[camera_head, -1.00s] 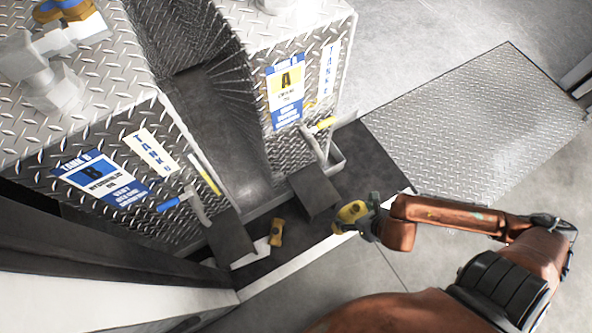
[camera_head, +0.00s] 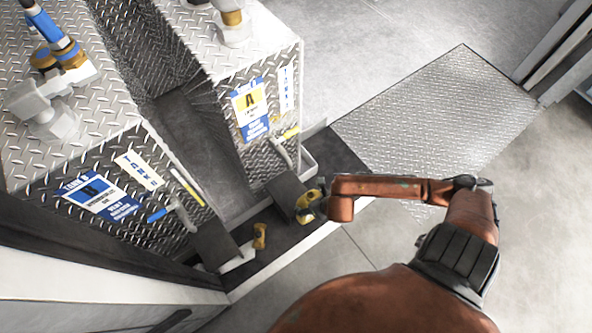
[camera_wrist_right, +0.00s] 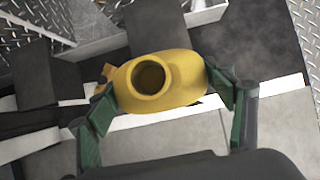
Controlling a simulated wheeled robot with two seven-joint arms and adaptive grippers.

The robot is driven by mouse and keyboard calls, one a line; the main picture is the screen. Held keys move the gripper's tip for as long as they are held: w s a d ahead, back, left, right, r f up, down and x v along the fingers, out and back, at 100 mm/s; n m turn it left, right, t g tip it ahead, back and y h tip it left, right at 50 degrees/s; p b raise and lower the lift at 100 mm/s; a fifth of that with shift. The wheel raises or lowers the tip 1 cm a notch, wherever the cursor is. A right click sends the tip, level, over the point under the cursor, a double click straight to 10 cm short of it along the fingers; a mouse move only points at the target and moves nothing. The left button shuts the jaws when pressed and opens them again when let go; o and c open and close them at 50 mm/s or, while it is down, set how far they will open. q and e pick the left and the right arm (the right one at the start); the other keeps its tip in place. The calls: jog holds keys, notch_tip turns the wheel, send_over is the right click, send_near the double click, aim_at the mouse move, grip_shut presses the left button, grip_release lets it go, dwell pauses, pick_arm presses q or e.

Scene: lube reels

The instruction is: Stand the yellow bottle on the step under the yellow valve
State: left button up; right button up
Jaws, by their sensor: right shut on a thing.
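The yellow bottle (camera_head: 306,201) is between the fingers of my right gripper (camera_head: 314,204). In the right wrist view the bottle (camera_wrist_right: 165,75) shows its open neck towards the camera, and the green fingers (camera_wrist_right: 165,88) close on it from both sides. The yellow valve (camera_head: 286,135) has a yellow handle and sits on the front of the tank labelled A. The dark grey step (camera_head: 284,188) is below it. The bottle overlaps the step's right side in the head view; I cannot tell whether they touch. My left gripper is out of view.
Another dark step (camera_head: 214,243) is under the blue valve (camera_head: 160,213). A pale raised edge (camera_head: 290,262) runs along the strip's front. Open floor (camera_head: 385,245) lies in front.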

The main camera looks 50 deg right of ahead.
jog(key=shift+w+r+p, duration=0.4)
jog(key=shift+w+p, duration=0.2)
jog(key=shift+p, duration=0.1)
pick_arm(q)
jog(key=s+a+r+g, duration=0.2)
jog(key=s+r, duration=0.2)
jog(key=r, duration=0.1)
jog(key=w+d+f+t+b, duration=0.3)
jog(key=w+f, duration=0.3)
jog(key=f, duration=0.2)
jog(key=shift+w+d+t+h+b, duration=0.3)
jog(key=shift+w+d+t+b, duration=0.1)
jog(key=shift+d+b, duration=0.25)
pick_arm(e)
jog(key=w+d+f, duration=0.2)
jog(key=w, duration=0.9)
jog(key=shift+w+d+f, duration=0.15)
jog(key=shift+w+d, duration=0.15)
jog(key=shift+d, duration=0.1)
jog(key=o, duration=2.1)
jog(key=shift+s+f, duration=0.1)
jog(key=shift+f, duration=0.05)
